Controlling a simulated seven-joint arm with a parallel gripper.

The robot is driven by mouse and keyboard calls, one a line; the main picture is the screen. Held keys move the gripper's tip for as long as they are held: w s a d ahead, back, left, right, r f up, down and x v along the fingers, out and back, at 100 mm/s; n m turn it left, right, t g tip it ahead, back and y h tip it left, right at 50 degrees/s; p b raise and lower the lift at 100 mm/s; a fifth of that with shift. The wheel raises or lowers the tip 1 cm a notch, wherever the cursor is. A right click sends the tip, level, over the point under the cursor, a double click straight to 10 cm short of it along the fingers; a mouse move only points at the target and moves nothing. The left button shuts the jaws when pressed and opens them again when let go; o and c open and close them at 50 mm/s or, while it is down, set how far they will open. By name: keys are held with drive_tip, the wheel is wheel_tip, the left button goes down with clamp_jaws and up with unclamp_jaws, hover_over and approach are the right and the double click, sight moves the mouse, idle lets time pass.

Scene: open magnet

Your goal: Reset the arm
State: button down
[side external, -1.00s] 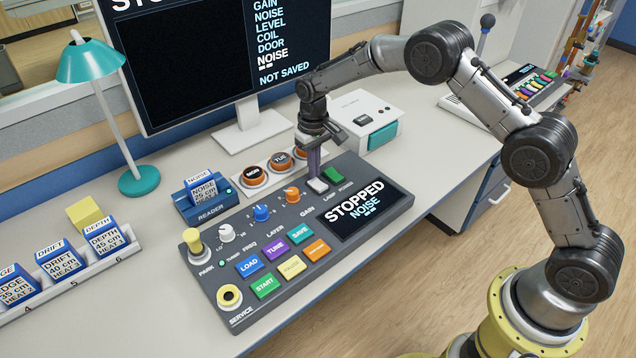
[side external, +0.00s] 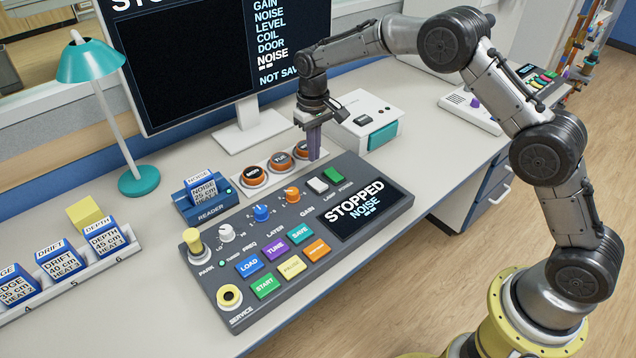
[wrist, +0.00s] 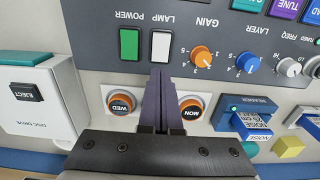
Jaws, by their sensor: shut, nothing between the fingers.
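My gripper (side external: 314,156) is shut and empty, pointing down at the back edge of the grey control console (side external: 225,283). In the wrist view its closed purple fingers (wrist: 160,75) reach to just short of the white lamp switch (wrist: 161,46). That switch also shows bare in the side view (side external: 317,186), next to the green power switch (side external: 334,174). The console display (side external: 362,208) reads STOPPED NOISE.
A white disc drive box (side external: 360,118) stands just behind and right of my gripper. The large monitor (side external: 200,70) is behind. A reader (side external: 205,205) holding a NOISE block is to the left, with a rack of blocks (side external: 65,268) and a teal lamp (side external: 138,180) beyond.

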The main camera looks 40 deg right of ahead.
wheel_tip(320, 180, up, 16)
drive_tip(key=s+d+t, duration=0.2)
drive_tip(key=s+t, duration=0.1)
drive_tip(key=s+d+r+t, duration=0.2)
drive_tip(key=s+r, duration=0.8)
drive_tip(key=s, duration=0.2)
drive_tip(key=s+d+t, duration=0.1)
drive_tip(key=s, duration=1.2)
drive_tip(key=s+f, duration=0.8)
drive_tip(key=s, duration=0.2)
drive_tip(key=shift+s+d, duration=0.25)
drive_tip(key=shift+r, duration=0.1)
